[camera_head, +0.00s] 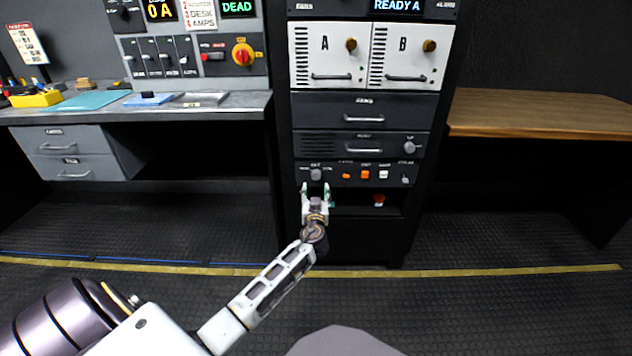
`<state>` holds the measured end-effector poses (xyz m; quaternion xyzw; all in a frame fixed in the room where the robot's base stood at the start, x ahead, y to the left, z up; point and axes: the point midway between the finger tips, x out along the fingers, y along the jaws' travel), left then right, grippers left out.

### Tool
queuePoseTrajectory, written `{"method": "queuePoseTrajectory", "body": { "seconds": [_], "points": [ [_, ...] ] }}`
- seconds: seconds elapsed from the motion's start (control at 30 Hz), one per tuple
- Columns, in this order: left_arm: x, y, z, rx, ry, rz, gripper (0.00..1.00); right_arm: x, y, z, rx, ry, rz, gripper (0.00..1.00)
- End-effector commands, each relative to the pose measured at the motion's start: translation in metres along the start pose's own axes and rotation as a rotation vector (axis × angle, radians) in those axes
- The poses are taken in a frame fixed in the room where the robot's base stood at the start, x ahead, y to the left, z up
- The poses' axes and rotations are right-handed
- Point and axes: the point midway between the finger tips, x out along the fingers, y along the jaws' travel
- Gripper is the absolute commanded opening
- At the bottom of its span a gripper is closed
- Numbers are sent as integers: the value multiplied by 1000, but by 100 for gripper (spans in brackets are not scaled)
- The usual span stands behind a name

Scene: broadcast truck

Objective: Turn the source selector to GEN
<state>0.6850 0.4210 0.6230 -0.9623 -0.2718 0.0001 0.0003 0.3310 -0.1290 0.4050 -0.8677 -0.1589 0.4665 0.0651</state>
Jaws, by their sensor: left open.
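The equipment rack (362,225) stands at the picture's centre. Its lower control panel (331,174) has a grey rotary knob (315,174) at the left, with small labels on both sides that are too small to read surely. I cannot tell for certain that this knob is the source selector, nor its setting. My left gripper (315,187) is open, its two fingers pointing up just below this knob. The fingers look empty; whether they touch the panel cannot be told. My right gripper is not in view.
Orange and white buttons (383,174) and another knob (405,179) sit to the right on the same panel. A red-and-yellow rotary switch (243,54) is on the left wall panel. A grey workbench (230,110) stands left and a wooden bench (540,112) right.

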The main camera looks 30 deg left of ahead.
Motion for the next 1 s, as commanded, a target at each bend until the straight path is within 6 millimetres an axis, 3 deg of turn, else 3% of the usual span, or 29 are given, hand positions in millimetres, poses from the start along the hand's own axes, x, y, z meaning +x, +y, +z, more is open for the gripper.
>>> {"method": "queuePoseTrajectory", "body": {
  "seconds": [0.7, 1.0],
  "points": [
    [63, 0, 0, 0, 1, 1, 56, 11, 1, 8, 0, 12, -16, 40],
    [80, 0, 0, -1, 0, 1, 56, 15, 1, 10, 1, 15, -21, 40]
  ]
}}
